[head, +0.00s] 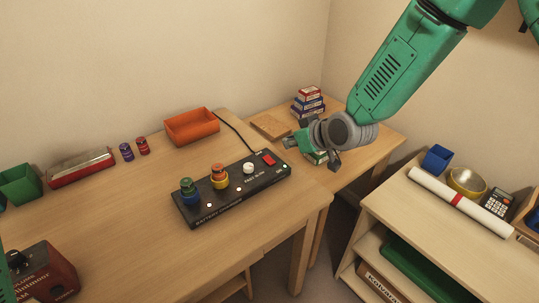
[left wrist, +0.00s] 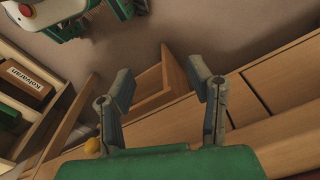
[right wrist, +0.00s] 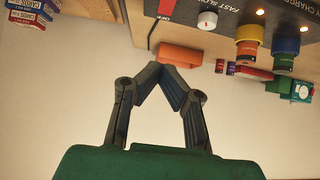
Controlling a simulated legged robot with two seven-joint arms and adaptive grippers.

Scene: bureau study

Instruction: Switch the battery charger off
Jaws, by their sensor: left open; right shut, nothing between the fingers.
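The black battery charger (head: 232,196) lies on the wooden desk with a red switch (head: 268,159) at its right end. The switch also shows at the top of the right wrist view (right wrist: 168,8), with the word OFF beside it. A white knob (head: 249,168) and two coloured batteries, one orange and yellow (head: 219,177), one green and blue (head: 188,189), stand on the charger. Small lights on it glow. My right gripper (head: 288,142) is shut and empty, apart from the switch, to its right in the head view. My left gripper (left wrist: 160,80) is open and empty, away from the charger.
An orange tray (head: 192,126) stands behind the charger, and a black cable runs back from it. Small batteries (head: 134,149), a red case (head: 80,167) and a green bin (head: 20,184) are at left. Stacked boxes (head: 308,101) stand beyond my right gripper. The desk's front is clear.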

